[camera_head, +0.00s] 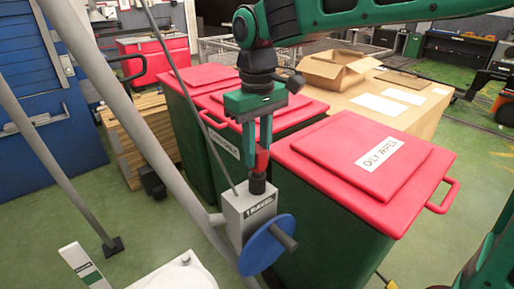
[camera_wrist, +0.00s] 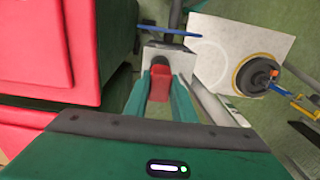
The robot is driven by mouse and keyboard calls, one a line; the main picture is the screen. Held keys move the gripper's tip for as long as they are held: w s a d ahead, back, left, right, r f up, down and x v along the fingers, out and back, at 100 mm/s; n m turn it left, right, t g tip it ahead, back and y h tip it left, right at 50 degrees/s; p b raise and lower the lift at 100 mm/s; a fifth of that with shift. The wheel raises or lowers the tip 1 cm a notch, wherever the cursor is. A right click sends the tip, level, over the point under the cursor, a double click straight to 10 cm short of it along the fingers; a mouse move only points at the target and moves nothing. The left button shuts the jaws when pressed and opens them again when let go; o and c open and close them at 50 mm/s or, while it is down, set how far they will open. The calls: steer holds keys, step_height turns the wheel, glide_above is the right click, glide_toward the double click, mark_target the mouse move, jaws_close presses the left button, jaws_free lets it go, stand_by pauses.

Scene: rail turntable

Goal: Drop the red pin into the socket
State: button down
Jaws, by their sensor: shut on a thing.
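The red pin (camera_head: 262,160) is held upright between the fingertips of my gripper (camera_head: 260,150). In the wrist view the pin (camera_wrist: 160,84) sits between the two green fingers (camera_wrist: 160,95). A dark round piece, which looks like the socket (camera_head: 257,185), stands on top of a grey box labelled TRAVEL (camera_head: 240,208). The pin's lower end is right over or at this dark piece; I cannot tell whether it is inside. The wrist view shows the dark piece (camera_wrist: 158,65) just past the pin.
A blue handwheel (camera_head: 262,248) is on the box's front. Grey rails (camera_head: 150,120) slope down beside the box. Red-lidded green bins (camera_head: 345,190) stand close behind and to the right, one marked OILY WIPES. A cardboard box (camera_head: 335,68) sits on a table behind.

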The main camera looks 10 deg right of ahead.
steer(key=shift+f, duration=0.95)
steer(key=c, duration=1.4)
jaws_free()
step_height(320, 180, up, 11)
steer(key=shift+f, duration=0.15)
